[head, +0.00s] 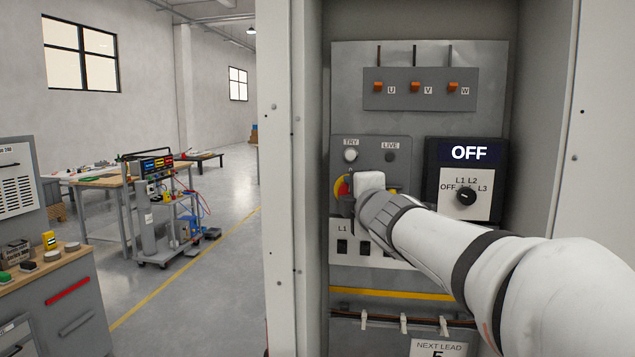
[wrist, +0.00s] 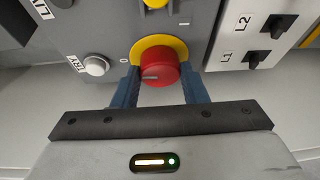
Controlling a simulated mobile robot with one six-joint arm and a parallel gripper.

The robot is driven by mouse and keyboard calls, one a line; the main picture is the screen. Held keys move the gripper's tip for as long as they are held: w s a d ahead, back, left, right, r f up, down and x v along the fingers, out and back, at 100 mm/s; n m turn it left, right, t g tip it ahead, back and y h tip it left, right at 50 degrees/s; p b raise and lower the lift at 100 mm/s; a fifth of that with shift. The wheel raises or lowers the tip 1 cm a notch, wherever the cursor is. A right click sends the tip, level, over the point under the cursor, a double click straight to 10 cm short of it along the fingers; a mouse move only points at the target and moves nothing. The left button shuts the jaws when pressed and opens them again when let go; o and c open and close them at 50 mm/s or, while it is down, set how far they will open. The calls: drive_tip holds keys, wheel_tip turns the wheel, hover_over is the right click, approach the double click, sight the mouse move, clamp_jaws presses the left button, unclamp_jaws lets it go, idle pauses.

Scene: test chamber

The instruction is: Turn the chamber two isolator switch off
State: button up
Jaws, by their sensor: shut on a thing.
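The isolator switch is a red knob (wrist: 160,74) on a yellow plate (wrist: 150,49), seen in the wrist view. My gripper (wrist: 158,90) has its two blue fingers on either side of the red knob and is shut on it. A grey mark on the knob points left in the wrist view, towards an "O" label. In the head view my gripper (head: 352,195) reaches into the cabinet and hides most of the knob. A strip of the yellow plate (head: 340,188) shows beside it. I see no label naming chamber two.
A panel with an "OFF" display (head: 469,153) and a black selector knob (head: 466,197) is to the right. Orange U, V, W switches (head: 415,87) are above. A TRY button (head: 351,155) and LIVE lamp (head: 390,156) sit nearby. Cabinet walls flank my arm.

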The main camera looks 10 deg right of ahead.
drive_tip(key=shift+r+n+g+p, duration=0.15)
drive_tip(key=shift+n+g+p, duration=0.15)
drive_tip(key=shift+n+p, duration=0.2)
drive_tip(key=o, duration=1)
drive_tip(key=shift+s+d+r+p, duration=0.15)
drive_tip(key=shift+s+p, duration=0.45)
drive_tip(key=shift+s, duration=1.35)
drive_tip(key=shift+s+d+r+p, duration=0.1)
drive_tip(key=shift+s+p, duration=0.5)
drive_tip(key=shift+s, duration=1.35)
